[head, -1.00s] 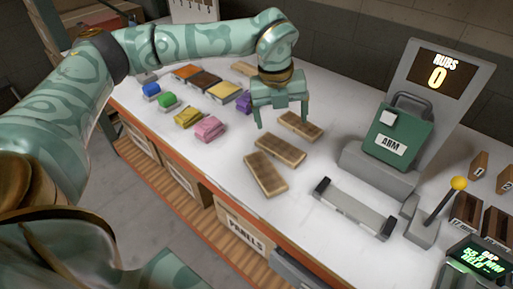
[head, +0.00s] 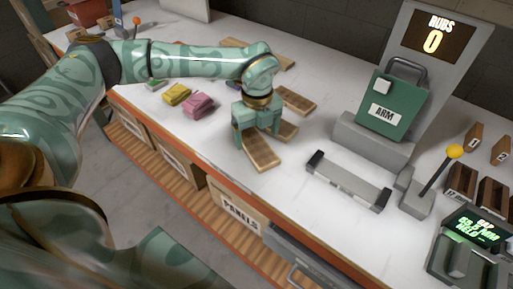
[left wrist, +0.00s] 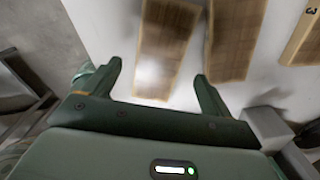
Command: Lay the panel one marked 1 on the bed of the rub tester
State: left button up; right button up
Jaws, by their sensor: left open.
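Wooden panels lie flat on the white table. The nearest panel (head: 262,157) is below and just in front of my left gripper (head: 258,138). A second panel (head: 287,131) is partly hidden behind the gripper, and a third (head: 297,99) lies farther back. In the left wrist view, the nearest panel (left wrist: 163,45) lies between the fingers of my open, empty left gripper (left wrist: 160,72). The panel at the right (left wrist: 303,40) is marked 3; I cannot read a 1 on any panel. The rub tester's grey bed (head: 347,180) is empty. My right gripper is not in view.
The tester's green ARM block (head: 390,108) stands behind the bed, under a display reading 0. A yellow-knobbed lever (head: 438,180) is right of the bed. Pink (head: 199,106) and yellow (head: 177,94) pads lie left. Clear table separates the panels and bed.

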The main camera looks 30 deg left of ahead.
aim_at(256, 145)
pick_arm(q)
jog(key=f, duration=0.3)
jog(key=shift+a+f+b, duration=0.2)
jog(key=shift+f+b, duration=0.1)
jog(key=shift+b, duration=0.05)
jog(key=shift+r, duration=0.1)
jog(key=c, duration=1.2)
